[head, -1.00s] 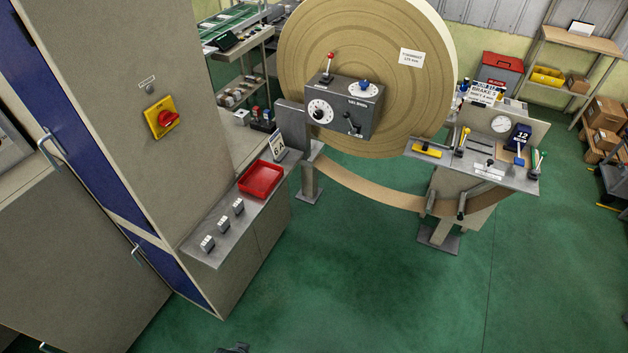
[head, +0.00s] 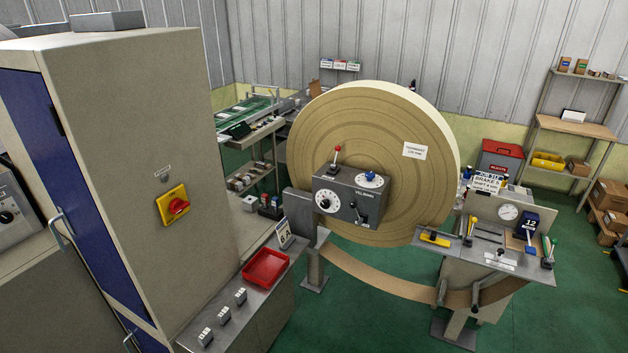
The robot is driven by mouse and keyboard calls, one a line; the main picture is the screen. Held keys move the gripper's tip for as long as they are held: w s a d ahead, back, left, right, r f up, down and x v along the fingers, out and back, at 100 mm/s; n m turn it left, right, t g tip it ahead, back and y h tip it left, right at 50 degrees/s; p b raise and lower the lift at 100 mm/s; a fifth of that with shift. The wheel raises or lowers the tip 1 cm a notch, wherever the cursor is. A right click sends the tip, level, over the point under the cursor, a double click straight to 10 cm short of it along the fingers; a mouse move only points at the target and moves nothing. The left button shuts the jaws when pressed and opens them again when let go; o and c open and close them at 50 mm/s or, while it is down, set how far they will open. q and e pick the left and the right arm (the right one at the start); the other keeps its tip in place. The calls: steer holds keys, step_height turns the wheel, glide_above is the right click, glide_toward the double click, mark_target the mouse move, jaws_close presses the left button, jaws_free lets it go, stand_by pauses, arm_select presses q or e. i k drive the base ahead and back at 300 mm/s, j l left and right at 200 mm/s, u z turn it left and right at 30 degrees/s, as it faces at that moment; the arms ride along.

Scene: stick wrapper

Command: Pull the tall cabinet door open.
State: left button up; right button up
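The tall cabinet (head: 142,110) stands at the left, beige with a blue door (head: 62,165) on its left-hand face. The door looks shut, lying flush in its frame, though I see it at a steep angle. A silver bar handle (head: 61,228) sits on the door's left side. A yellow plate with a red rotary switch (head: 174,205) is on the beige side face. Neither of my grippers is in view.
A counter with a red tray (head: 266,268) and small switch blocks (head: 222,315) adjoins the cabinet on the right. A large brown roll (head: 365,160) stands behind a control box (head: 348,193). A grey machine (head: 15,210) is left of the cabinet. Green floor (head: 385,318) is clear at centre.

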mark_target(27, 100)
steer(key=u, duration=1.65)
